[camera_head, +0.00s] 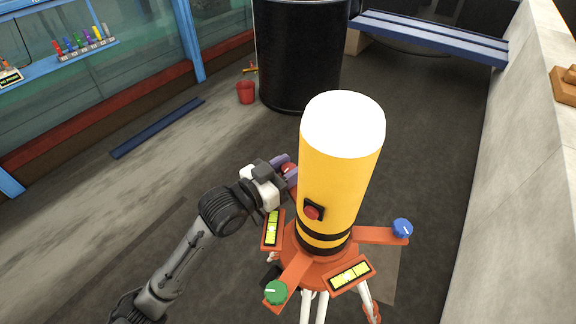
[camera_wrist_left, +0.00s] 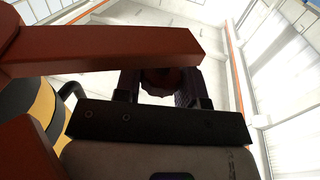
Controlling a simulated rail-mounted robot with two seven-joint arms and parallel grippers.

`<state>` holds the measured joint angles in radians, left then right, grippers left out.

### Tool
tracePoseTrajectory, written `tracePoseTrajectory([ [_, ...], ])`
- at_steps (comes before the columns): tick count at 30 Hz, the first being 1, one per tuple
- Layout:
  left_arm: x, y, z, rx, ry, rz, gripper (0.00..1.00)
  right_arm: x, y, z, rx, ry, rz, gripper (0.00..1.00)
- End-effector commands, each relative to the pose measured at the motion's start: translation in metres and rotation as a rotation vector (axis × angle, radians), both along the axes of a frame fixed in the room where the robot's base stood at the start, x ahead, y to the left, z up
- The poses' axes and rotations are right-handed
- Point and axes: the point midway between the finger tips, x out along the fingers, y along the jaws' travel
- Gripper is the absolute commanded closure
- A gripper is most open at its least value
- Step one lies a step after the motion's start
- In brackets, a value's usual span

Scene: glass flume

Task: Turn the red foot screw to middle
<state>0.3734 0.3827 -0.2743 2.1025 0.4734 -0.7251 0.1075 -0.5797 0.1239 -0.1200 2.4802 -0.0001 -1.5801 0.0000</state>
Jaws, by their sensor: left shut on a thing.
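The red foot screw (camera_head: 289,168) is at the far left of the orange base (camera_head: 310,268), mostly hidden by my left gripper (camera_head: 284,175). My left gripper is shut on it, with purple fingers around the knob. In the left wrist view the dark red knob (camera_wrist_left: 160,78) sits between the fingers of my left gripper (camera_wrist_left: 160,88), partly under an orange base arm (camera_wrist_left: 110,50). Its turn position cannot be read. A blue foot screw (camera_head: 402,228) and a green foot screw (camera_head: 276,292) sit on other base arms. My right gripper is not in view.
A yellow cylinder (camera_head: 340,180) with a white top stands on the base, close to the left gripper. Two spirit levels (camera_head: 271,230) (camera_head: 349,275) flank it. A black drum (camera_head: 300,55) and red bucket (camera_head: 245,92) stand behind. A concrete wall (camera_head: 510,170) rises at right.

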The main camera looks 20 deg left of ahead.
Motion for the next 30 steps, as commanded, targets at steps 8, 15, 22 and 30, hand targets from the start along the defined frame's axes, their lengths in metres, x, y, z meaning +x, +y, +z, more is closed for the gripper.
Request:
tracePoseTrajectory([
  [8, 0.0, 0.0, -0.001, 0.0, 0.001, -0.001, 0.55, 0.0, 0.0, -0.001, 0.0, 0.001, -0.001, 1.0],
  [15, 0.0, 0.0, -0.001, 0.0, 0.001, -0.001, 0.37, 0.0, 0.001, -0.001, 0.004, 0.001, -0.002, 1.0],
  [22, -0.001, 0.001, -0.001, 0.001, 0.002, 0.0, 0.37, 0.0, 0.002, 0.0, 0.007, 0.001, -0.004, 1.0],
  [30, -0.034, 0.018, -0.002, 0.002, 0.002, -0.001, 0.37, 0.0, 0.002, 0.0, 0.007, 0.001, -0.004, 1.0],
])
